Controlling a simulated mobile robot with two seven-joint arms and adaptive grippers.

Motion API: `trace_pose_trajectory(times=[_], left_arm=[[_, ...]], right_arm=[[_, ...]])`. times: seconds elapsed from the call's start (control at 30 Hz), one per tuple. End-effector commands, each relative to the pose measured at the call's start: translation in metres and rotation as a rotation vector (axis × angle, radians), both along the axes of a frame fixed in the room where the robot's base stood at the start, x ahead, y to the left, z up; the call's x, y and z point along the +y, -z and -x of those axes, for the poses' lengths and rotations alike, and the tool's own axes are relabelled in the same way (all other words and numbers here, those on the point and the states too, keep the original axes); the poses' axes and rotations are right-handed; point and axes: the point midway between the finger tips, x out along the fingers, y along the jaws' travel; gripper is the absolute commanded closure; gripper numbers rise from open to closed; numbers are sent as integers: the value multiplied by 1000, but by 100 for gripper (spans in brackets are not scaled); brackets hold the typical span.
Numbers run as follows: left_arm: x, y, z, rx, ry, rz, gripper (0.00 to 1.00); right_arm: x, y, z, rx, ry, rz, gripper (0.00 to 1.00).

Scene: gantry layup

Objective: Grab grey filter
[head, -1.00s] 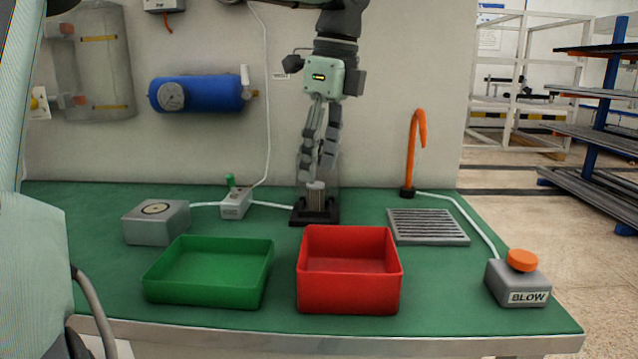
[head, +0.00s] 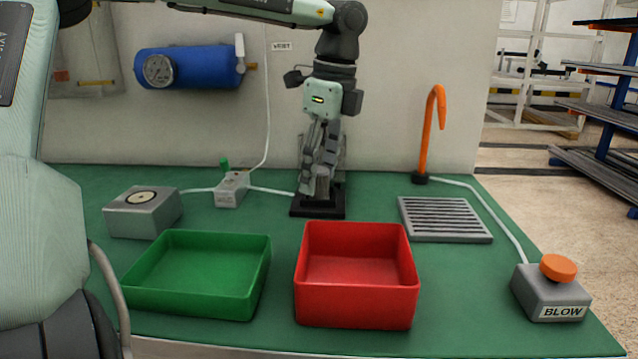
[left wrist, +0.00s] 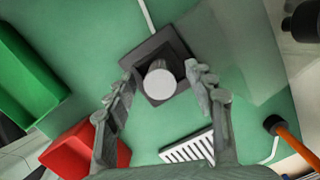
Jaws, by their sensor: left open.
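The grey filter (left wrist: 160,82) is a short cylinder with a pale round top. It stands upright in a square black holder (left wrist: 180,46) at the back middle of the green table. The holder also shows in the head view (head: 318,212), where the fingers largely hide the filter. My left gripper (head: 318,184) points down over the holder. In the left wrist view its open fingers (left wrist: 160,79) are on either side of the filter, with a gap visible on each side. My right gripper is not in view.
A red bin (head: 357,304) and a green bin (head: 190,300) stand in front of the holder. A grey box (head: 143,215) and white switch box (head: 232,190) are left. A slotted grate (head: 445,219), orange hooked pipe (head: 430,135) and BLOW button (head: 553,290) are right.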

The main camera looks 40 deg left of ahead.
Motion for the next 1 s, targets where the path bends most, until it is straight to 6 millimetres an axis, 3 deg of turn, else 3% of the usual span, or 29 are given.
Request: trace_pose_trajectory(times=[0.27, 0.7, 1.0], left_arm=[[1, 6, 0, -1, 0, 0, 46], [1, 5, 0, -1, 0, -1, 95], [1, 1, 0, -2, -1, -2, 96]], right_arm=[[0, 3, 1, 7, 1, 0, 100], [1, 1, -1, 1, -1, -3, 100], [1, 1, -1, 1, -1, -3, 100]])
